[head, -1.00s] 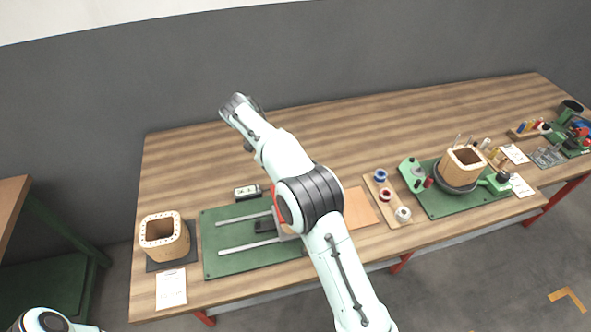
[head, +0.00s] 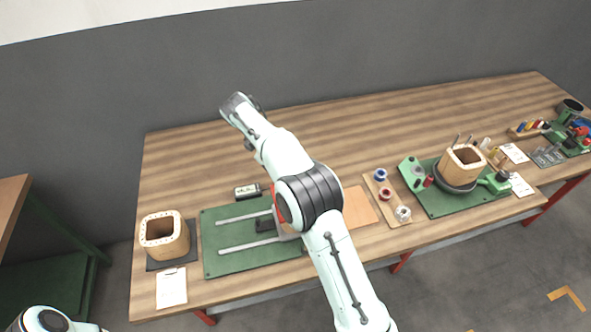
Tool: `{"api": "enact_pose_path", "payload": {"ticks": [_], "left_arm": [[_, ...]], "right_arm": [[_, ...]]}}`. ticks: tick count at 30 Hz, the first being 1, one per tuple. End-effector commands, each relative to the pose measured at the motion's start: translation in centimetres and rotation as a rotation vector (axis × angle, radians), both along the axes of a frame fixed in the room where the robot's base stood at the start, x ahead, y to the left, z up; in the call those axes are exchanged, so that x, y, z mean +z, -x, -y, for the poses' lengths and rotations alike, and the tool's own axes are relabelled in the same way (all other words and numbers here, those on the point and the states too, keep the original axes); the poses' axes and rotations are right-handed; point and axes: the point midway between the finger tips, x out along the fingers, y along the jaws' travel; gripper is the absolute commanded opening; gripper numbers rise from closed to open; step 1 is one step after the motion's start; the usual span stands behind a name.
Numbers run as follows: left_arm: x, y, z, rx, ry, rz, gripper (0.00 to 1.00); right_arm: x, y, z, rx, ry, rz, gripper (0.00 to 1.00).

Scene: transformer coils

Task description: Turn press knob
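The press stands on a green base plate (head: 225,262) with two pale rails, at the left half of the long table. A red part (head: 279,208) and a grey block of the press show beside my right arm, which covers much of it. I cannot make out the press knob; it may be behind the arm. A small display box (head: 248,191) sits at the plate's back edge.
A wooden coil former (head: 164,236) stands on a dark mat left of the press, with a paper sheet (head: 171,288) in front. To the right are an orange-brown sheet (head: 359,208), a spool board (head: 388,200) and a green winding station (head: 450,205). The back middle table is clear.

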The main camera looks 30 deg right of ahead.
Motion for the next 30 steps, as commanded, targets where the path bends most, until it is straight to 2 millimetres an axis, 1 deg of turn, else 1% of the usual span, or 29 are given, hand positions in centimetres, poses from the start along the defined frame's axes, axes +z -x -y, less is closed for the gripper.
{"api": "enact_pose_path", "payload": {"ticks": [1,27,28,30], "left_arm": [[-0.09,0.12,0.00,0.000,0.000,-0.001,0.43],[-0.09,0.12,0.00,0.000,0.000,-0.001,0.43],[-0.09,0.12,0.00,0.000,0.000,-0.001,0.43],[-0.09,0.12,0.00,0.000,0.000,-0.001,0.43]], "right_arm": [[-0.50,0.24,-0.01,-0.003,-0.002,-0.016,0.27],[-0.50,0.24,-0.02,-0.003,-0.002,-0.016,0.27],[-0.50,0.24,-0.02,-0.003,-0.002,-0.016,0.60],[-0.47,0.21,-0.03,-0.002,-0.002,-0.014,0.80]]}}
